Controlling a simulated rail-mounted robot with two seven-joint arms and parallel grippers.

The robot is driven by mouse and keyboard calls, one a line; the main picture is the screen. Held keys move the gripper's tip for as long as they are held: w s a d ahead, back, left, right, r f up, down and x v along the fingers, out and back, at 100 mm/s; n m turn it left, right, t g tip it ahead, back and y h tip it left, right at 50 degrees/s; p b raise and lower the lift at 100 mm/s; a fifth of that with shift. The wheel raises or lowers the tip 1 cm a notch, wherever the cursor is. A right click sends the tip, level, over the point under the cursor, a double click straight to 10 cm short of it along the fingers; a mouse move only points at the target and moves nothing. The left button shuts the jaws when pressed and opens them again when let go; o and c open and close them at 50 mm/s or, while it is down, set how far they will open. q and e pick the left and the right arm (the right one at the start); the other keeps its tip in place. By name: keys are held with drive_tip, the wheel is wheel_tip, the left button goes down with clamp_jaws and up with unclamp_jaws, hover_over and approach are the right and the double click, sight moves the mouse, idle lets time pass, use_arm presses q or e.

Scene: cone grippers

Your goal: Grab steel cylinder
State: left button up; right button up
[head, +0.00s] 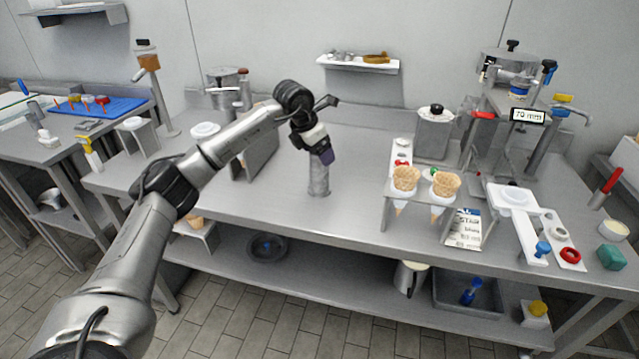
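A grey steel cylinder (318,182) stands upright near the middle of the steel table. My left arm reaches in from the left, and its gripper (323,158) points down at the cylinder's top. The gripper hides the top of the cylinder. The fingers are small and dark here, so I cannot tell whether they are open or shut, or whether they touch the cylinder. My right gripper is not in view.
A cone stand (418,213) with two waffle cones is right of the cylinder. A lidded steel pot (434,133) and a machine with a "70 mm" display (527,115) stand behind it. A steel box (256,158) is to the left. The table around the cylinder is clear.

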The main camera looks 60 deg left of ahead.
use_arm(q)
drive_tip(key=shift+c, duration=0.5)
clamp_jaws()
drive_tip(key=shift+r, duration=0.1)
